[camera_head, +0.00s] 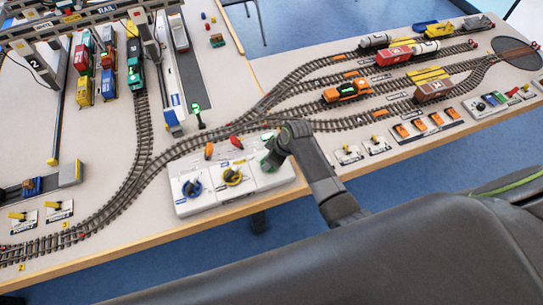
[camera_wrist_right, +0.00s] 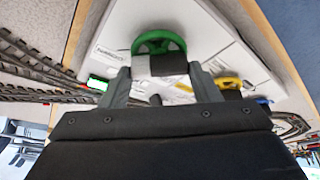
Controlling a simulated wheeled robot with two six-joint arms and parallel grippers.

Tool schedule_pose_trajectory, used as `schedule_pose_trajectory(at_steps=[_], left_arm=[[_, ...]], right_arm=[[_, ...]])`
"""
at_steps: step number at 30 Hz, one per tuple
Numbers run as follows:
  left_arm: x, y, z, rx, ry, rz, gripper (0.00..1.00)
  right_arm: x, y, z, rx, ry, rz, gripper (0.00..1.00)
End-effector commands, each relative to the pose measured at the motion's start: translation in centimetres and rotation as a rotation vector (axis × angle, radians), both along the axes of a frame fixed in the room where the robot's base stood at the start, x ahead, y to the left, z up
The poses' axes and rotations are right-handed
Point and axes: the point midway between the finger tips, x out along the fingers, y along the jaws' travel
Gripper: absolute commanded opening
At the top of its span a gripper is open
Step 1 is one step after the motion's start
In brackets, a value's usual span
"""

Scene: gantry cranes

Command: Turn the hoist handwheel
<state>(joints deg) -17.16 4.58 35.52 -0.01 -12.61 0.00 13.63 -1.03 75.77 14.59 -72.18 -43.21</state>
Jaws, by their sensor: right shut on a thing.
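A white control panel (camera_head: 222,199) stands at the table's front edge. It carries a blue handwheel (camera_head: 191,188), a yellow handwheel (camera_head: 233,176) and, at its right end, a green handwheel (camera_head: 267,162). I cannot read which label names the hoist. My right gripper (camera_head: 275,154) reaches down onto the green handwheel and partly hides it. In the right wrist view, the green rim (camera_wrist_right: 159,41) shows just beyond the fingers (camera_wrist_right: 158,76), which are shut on the wheel. The part between the fingertips is partly hidden. My left gripper is out of view.
Red and orange levers (camera_head: 236,142) stand behind the wheels. Model tracks (camera_head: 150,150) curve around the panel, with a green signal post (camera_head: 198,115) behind it. Yellow-handled switches (camera_head: 376,144) lie to the right. Gantry cranes (camera_head: 42,75) stand at the upper left.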

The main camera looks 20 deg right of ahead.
Motion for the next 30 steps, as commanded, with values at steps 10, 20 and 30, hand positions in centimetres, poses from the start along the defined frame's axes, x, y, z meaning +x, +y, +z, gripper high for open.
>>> schedule_pose_trajectory(at_steps=[10,20,30], left_arm=[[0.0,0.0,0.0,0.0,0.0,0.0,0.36],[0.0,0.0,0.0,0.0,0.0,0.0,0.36],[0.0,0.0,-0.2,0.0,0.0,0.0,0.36]], right_arm=[[0.1,0.0,0.0,-0.001,-0.002,0.001,0.78],[0.0,-0.2,0.4,0.0,-0.003,0.001,0.78],[-1.2,-1.4,4.4,-0.001,-0.005,0.002,0.78]])
